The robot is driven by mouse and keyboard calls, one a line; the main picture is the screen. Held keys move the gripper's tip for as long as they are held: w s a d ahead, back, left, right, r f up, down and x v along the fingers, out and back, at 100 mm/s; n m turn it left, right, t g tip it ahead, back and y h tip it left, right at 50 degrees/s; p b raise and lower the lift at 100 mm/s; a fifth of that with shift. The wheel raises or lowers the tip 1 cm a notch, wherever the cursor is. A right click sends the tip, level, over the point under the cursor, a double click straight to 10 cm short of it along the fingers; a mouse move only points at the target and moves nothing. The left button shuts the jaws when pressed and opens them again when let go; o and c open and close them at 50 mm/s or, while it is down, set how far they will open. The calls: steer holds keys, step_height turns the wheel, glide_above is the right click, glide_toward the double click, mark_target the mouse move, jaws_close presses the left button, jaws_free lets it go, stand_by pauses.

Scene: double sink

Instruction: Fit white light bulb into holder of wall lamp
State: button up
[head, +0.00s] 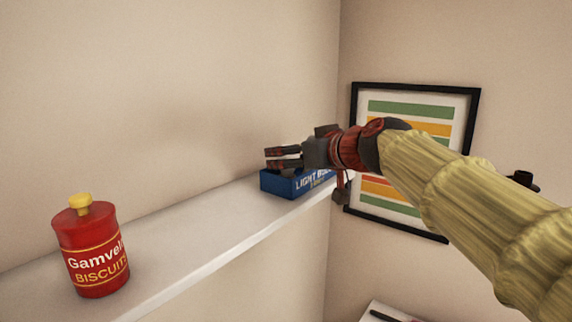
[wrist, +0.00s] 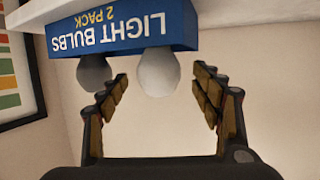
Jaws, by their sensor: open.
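A blue box (head: 288,184) lettered LIGHT BULBS stands at the far end of the shelf. The box also shows upside down at the top of the wrist view (wrist: 120,27). Next to it there are a white bulb (wrist: 158,72) and a dark grey bulb (wrist: 94,73). My gripper (head: 268,159) is open above the box. In the wrist view its fingers (wrist: 161,76) point at the box, with the white bulb between their tips in the picture; I see no grip on it. A small black fixture (head: 522,179) on the right wall may be the wall lamp; its holder cannot be made out.
The white shelf (head: 190,240) runs along the left wall. A red biscuit tin (head: 91,250) with a yellow knob stands at its near end; the stretch between tin and box is clear. A black-framed striped picture (head: 474,115) hangs behind my arm.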

steer(key=x, duration=0.2)
steer(key=shift+w+a+f, duration=0.1)
steer(key=shift+w+a, duration=0.05)
steer(key=shift+w, duration=0.15)
steer(key=shift+s, duration=0.15)
steer(key=shift+c, duration=0.3)
steer(key=c, duration=0.9)
